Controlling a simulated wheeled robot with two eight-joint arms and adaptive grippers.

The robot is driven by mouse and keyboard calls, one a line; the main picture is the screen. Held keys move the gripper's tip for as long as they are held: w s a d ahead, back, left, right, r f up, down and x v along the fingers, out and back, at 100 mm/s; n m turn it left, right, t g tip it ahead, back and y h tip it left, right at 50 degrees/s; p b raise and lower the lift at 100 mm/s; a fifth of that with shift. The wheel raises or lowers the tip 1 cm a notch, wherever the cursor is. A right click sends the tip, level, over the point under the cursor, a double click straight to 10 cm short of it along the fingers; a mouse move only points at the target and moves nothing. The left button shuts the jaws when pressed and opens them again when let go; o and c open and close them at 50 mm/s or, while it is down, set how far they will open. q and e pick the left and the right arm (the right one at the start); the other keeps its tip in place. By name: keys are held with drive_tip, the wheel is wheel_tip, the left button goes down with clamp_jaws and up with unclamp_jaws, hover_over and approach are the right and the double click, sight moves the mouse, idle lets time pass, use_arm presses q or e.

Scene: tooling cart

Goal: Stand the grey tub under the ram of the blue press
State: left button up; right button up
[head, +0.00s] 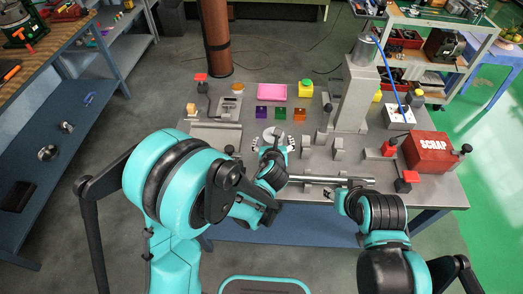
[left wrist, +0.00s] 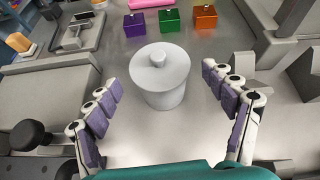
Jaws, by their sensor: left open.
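The grey tub (left wrist: 165,82) is a round lidded pot with a knob on top, upright on the grey bench top. It also shows in the head view (head: 272,133), partly hidden by my left arm. My left gripper (left wrist: 161,77) is open, with one purple-padded finger on each side of the tub and a gap to both. In the head view my left gripper (head: 267,149) reaches down over the near part of the bench. My right arm's end (head: 346,203) is at the bench's front edge; its fingers cannot be made out. I cannot clearly identify a blue press or its ram.
Purple, green and orange blocks (left wrist: 170,19) stand behind the tub. A tall grey column (head: 357,95) rises to its right, beside several grey brackets. A red SCRAP box (head: 430,152) is at the right. A metal bar (head: 325,180) lies along the front.

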use_arm(q)
drive_tip(key=shift+d+f+m, duration=0.25)
drive_tip(key=shift+f+m, duration=0.1)
drive_tip(key=shift+m, duration=0.05)
drive_tip(key=shift+w+f, duration=0.15)
drive_tip(key=shift+f, duration=0.05)
drive_tip(key=b+x, duration=0.1)
drive_tip(key=x, duration=0.2)
drive_tip(key=b+x, duration=0.1)
drive_tip(key=x, duration=0.3)
drive_tip(key=shift+w+a, duration=0.25)
drive_tip(key=shift+w, duration=0.1)
drive_tip(key=shift+s, duration=0.1)
drive_tip(key=c, duration=1.6)
drive_tip(key=shift+c, duration=0.2)
drive_tip(key=shift+c, duration=0.8)
